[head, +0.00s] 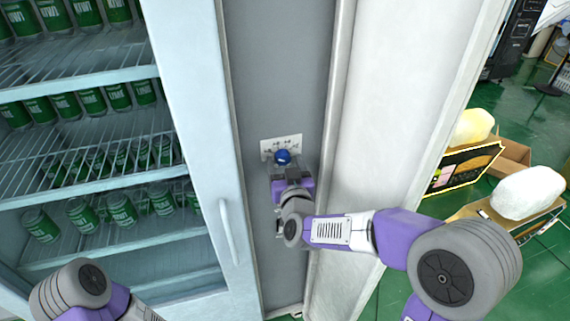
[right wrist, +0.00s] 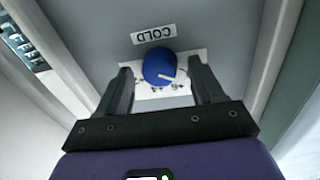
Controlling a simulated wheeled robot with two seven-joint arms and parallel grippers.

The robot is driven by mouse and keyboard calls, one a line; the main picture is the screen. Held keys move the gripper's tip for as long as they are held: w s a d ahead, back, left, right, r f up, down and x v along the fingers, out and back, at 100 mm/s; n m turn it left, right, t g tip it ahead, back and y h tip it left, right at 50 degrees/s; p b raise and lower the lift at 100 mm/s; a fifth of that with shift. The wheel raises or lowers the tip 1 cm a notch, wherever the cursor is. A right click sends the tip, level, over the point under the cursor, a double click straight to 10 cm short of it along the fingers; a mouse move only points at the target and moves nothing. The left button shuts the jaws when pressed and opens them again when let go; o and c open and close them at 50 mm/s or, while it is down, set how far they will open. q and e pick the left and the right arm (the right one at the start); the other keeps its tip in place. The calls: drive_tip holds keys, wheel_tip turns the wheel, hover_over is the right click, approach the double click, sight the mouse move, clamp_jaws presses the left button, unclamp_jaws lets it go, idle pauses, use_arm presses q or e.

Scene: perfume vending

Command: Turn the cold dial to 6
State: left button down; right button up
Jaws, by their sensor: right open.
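The cold dial (head: 283,157) is a round blue knob on a white number plate (head: 268,146), mounted on the grey panel beside the fridge. In the right wrist view the dial (right wrist: 160,68) has a white pointer mark, and a "COLD" label (right wrist: 153,34) shows beyond it. The numbers on the plate are too small to read surely. My right gripper (head: 287,172) is open just in front of the dial; in the right wrist view its two fingers (right wrist: 160,80) stand on either side of it, apart from it. My left arm shows at the lower left, but its gripper is out of view.
A glass-door fridge (head: 192,110) with several green cans stands left, its handle (head: 228,232) near the panel. A white wall (head: 390,110) rises right of the panel. Boxes (head: 460,168) with pale bundles lie on the green floor at right.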

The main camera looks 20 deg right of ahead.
drive_tip(key=shift+c, duration=0.4)
drive_tip(key=c, duration=1)
drive_tip(key=shift+o, duration=0.2)
drive_tip(key=m+b, duration=0.3)
drive_tip(key=m, duration=0.1)
drive_tip(key=shift+f+b, duration=0.1)
drive_tip(key=shift+b, duration=0.2)
drive_tip(key=shift+m+g+b, duration=0.4)
drive_tip(key=shift+m+b, duration=0.75)
drive_tip(key=shift+m, duration=0.55)
drive_tip(key=shift+y, duration=0.3)
drive_tip(key=o, duration=1)
